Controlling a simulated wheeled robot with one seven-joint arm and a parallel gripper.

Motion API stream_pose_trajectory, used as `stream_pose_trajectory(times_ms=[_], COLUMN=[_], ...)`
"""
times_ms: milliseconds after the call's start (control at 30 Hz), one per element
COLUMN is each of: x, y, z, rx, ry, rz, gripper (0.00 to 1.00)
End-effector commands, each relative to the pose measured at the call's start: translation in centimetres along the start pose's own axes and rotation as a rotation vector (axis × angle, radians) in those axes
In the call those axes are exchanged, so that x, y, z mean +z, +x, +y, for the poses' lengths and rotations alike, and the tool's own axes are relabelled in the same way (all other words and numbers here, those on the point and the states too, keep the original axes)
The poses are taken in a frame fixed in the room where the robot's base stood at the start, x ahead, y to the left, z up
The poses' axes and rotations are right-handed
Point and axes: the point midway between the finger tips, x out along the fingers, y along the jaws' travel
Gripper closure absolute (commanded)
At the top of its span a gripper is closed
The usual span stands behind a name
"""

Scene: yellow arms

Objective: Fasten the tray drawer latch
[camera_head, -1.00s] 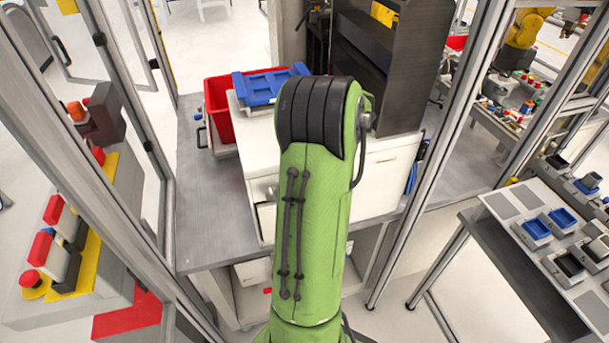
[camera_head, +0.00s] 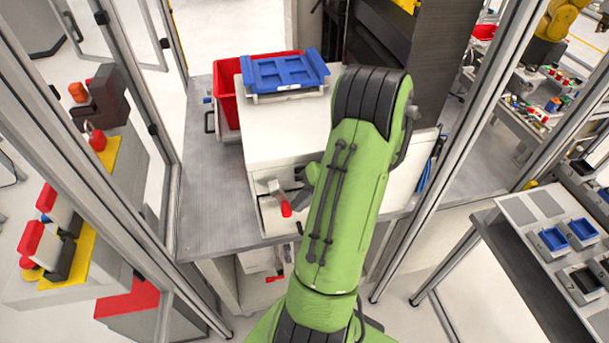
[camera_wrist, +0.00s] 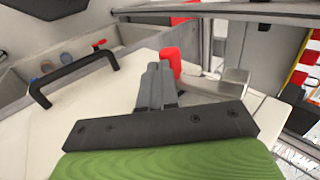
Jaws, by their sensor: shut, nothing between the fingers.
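The latch is a grey metal bracket (camera_head: 268,187) with a red-tipped lever (camera_head: 285,208) on the front of the white cabinet (camera_head: 268,143). In the wrist view the red tip (camera_wrist: 171,62) stands up just behind my gripper (camera_wrist: 157,72), and the grey bracket (camera_wrist: 228,86) lies to its right. My fingers are shut and empty, close to the red tip; I cannot tell whether they touch it. A black bar handle (camera_wrist: 72,80) is on the white panel at the left of the wrist view. In the head view my arm hides most of the gripper and part of the drawer front.
A blue tray (camera_head: 283,73) lies on top of the cabinet, with a red bin (camera_head: 228,100) behind at left. A dark machine (camera_head: 430,60) stands behind right. Metal frame posts (camera_head: 450,150) bound both sides. The grey bench (camera_head: 212,190) is clear left of the cabinet.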

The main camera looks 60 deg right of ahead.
Motion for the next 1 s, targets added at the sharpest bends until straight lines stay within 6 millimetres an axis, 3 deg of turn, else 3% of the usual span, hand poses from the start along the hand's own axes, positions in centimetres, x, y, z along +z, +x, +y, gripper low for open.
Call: stream_pose_trajectory(times_ms=[400, 1000], x=[0.0, 0.0], y=[2.0, 2.4], z=[-0.2, -0.4], rx=[0.001, 0.001], ry=[-0.001, 0.000], rz=[-0.001, -0.001], gripper=[1.00, 1.00])
